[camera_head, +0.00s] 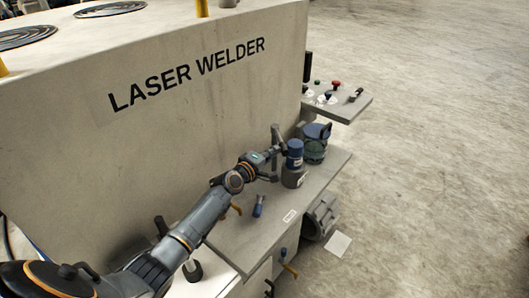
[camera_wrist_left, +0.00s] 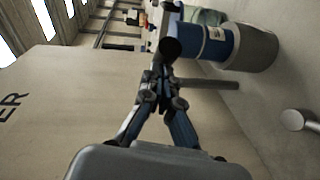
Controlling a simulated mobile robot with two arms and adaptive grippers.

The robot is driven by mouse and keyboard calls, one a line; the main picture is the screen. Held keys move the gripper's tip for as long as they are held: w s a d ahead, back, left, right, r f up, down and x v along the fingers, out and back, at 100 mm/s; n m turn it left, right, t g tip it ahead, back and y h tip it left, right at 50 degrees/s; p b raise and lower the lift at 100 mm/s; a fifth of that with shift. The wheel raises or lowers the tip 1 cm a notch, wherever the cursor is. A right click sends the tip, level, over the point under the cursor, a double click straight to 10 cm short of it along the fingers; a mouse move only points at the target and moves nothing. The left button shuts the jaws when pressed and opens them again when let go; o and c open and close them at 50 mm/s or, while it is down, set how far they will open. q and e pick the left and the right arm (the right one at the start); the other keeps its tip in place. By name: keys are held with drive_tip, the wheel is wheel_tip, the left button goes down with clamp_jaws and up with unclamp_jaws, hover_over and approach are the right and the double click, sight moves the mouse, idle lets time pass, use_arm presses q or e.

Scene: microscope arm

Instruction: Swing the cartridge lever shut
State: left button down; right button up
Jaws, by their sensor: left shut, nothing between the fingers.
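A blue cylinder (camera_head: 295,148) stands on a grey round base (camera_head: 293,178) on the ledge of the laser welder. In the left wrist view the same blue cylinder (camera_wrist_left: 222,46) lies sideways, with its grey base (camera_wrist_left: 263,48) at the right. A dark round knob (camera_wrist_left: 171,47) shows at its near end and a dark rod (camera_wrist_left: 212,83) beside it; I cannot tell which part is the cartridge lever. My left gripper (camera_head: 275,163) is just left of the cylinder. Its fingers (camera_wrist_left: 160,78) are together and empty, close to the knob; contact is unclear. My right gripper is out of view.
The welder's tall front wall (camera_head: 150,150) rises left of the ledge (camera_head: 235,240). A blue-green round part (camera_head: 315,150) stands behind the cylinder. A small blue-handled item (camera_head: 259,206) is on the ledge. A side shelf (camera_head: 345,108) holds knobs. Floor at right is clear.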

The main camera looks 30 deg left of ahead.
sight(285, 151)
use_arm(q)
drive_tip(key=w+d, duration=0.1)
drive_tip(key=d, duration=0.2)
drive_tip(key=shift+w+d, duration=0.15)
drive_tip(key=shift+w, duration=0.25)
drive_tip(key=w+d+b, duration=0.2)
drive_tip(key=w+d, duration=0.2)
drive_tip(key=w, duration=0.1)
drive_tip(key=shift+w+b, duration=0.2)
drive_tip(key=shift+b, duration=0.15)
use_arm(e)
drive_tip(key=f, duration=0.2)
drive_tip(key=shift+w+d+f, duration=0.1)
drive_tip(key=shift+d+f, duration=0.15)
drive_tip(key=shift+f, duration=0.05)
use_arm(q)
drive_tip(key=shift+r, duration=0.1)
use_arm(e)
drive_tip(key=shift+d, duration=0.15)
